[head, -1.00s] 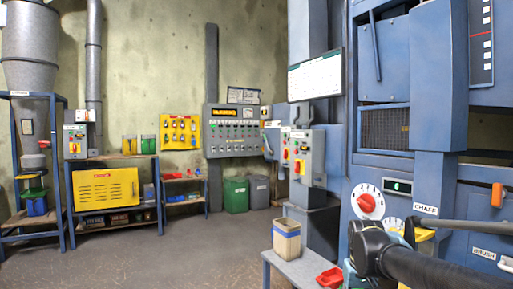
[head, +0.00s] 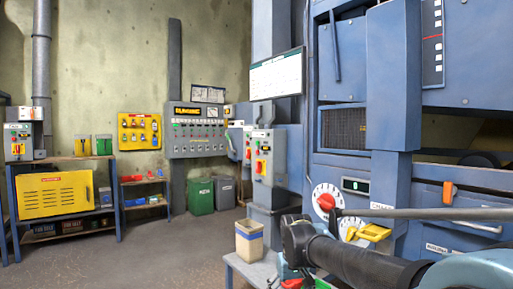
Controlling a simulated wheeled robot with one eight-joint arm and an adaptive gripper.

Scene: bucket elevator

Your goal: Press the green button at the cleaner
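The big blue machine (head: 392,110), which appears to be the cleaner, fills the right side of the head view. A grey control box (head: 281,155) stands at its left edge. It carries a red and yellow switch (head: 261,167) and small buttons above it; any green button there is too small to make out surely. My arm reaches in from the lower right, in front of the machine. My gripper's fingers do not show, and I see no contact with the control box.
A small bench (head: 240,266) with a beige container (head: 249,240) stands before the machine. A red-knobbed dial (head: 326,201) and yellow handle (head: 372,232) are close to my arm. A large button panel (head: 197,137) and green bin (head: 200,196) are at the back wall.

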